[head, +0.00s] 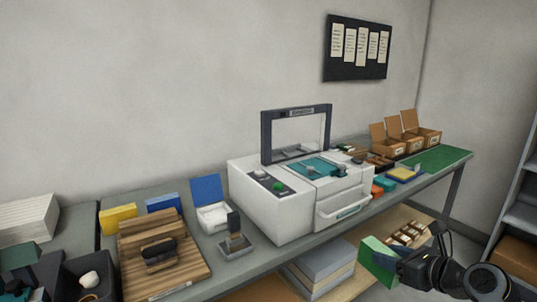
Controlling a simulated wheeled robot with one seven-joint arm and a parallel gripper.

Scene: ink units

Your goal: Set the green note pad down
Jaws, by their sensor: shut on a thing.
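The green note pad (377,260) is at the lower right of the head view, tilted and in the air in front of the table. My gripper (400,266) is shut on it by its right side. The fingertips are dark and small, so the exact grip on the pad is hard to see. The pad appears in front of the lower shelf (340,285) and below the tabletop (290,253).
A large white machine (270,205) stands mid-table. A green mat (440,158) lies at the right end, partly bare, near open cardboard boxes (425,137). A wooden board (190,262) and stamp (235,240) are left. Grey stacked sheets (318,268) lie on the lower shelf.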

